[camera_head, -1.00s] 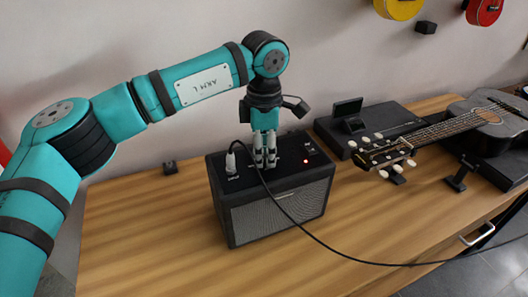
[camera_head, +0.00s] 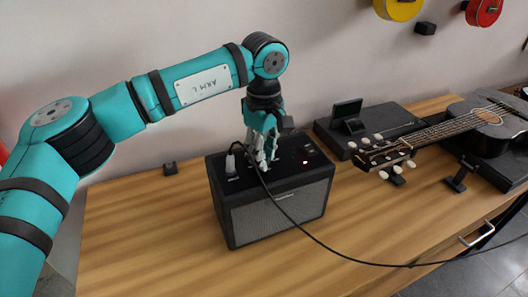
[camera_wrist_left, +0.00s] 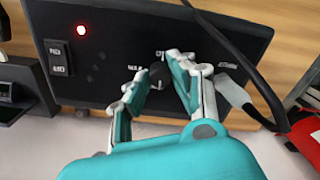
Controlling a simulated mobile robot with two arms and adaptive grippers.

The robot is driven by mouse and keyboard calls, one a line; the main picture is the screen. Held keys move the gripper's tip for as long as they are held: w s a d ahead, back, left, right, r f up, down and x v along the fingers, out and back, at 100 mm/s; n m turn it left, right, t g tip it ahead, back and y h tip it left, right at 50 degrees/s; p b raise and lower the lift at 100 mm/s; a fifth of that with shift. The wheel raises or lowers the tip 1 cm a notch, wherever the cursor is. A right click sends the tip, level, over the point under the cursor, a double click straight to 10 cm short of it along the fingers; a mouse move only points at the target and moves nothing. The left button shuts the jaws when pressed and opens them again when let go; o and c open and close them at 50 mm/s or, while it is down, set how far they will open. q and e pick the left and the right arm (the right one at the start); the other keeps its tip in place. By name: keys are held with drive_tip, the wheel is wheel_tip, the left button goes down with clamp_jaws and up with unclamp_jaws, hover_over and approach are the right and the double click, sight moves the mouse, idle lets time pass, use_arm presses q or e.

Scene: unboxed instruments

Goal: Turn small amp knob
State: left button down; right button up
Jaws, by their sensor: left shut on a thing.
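The small amp (camera_head: 277,200) is a black box with a grey grille, standing on the wooden table. Its top panel (camera_wrist_left: 110,70) fills much of the left wrist view. My left gripper (camera_head: 265,163) points down at the middle of that panel. In the left wrist view its fingertips (camera_wrist_left: 157,75) are shut on the small dark knob (camera_wrist_left: 158,74), one finger on each side. The knob is partly hidden by the fingers. My right gripper is not in view.
A black cable (camera_head: 320,240) with a grey plug (camera_head: 230,163) runs from the amp's top across the table. A red light (camera_wrist_left: 82,30) and a switch (camera_wrist_left: 58,57) are on the panel. An acoustic guitar (camera_head: 480,118) lies to the right. The table's left front is clear.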

use_arm(q)
drive_tip(key=shift+r+m, duration=0.1)
drive_tip(key=shift+m, duration=0.2)
drive_tip(key=c, duration=1.1)
unclamp_jaws()
wheel_tip(320, 180, up, 12)
drive_tip(key=shift+f, duration=0.1)
